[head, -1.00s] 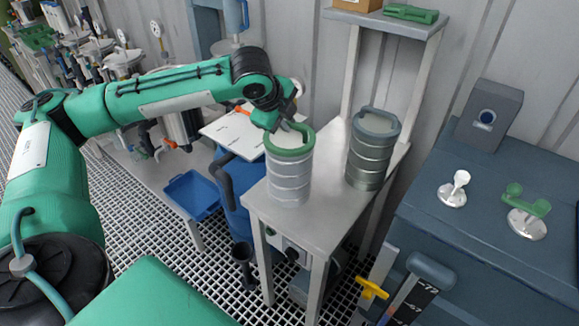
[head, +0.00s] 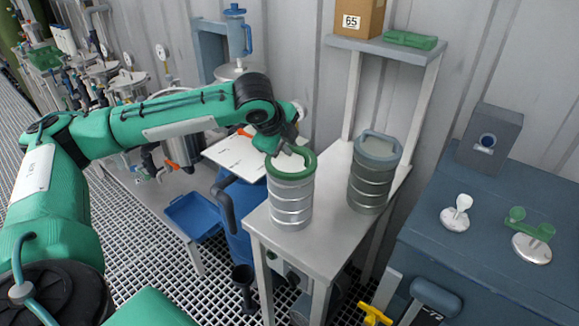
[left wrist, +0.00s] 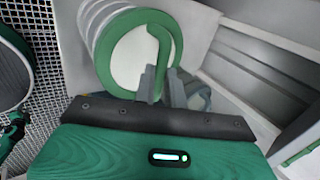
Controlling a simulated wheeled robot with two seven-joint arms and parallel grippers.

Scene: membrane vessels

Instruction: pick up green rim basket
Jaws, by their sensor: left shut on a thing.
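The green rim basket (head: 292,200) is a ribbed silvery cylinder with a green rim and a green handle across its pale top. It appears upright on the small grey metal table (head: 325,232). My left gripper (head: 287,150) is over its top, shut on the handle. In the left wrist view the fingers (left wrist: 157,85) close on the green handle, and the rim of the basket (left wrist: 108,60) shows around it. The fingertips are partly hidden in the head view. My right gripper is not in view.
A similar grey-rimmed basket (head: 370,185) stands close by to the right on the same table. A shelf (head: 385,47) with a cardboard box (head: 359,17) rises behind. A blue bench (head: 490,230) lies to the right, and a blue bin (head: 193,217) to the left.

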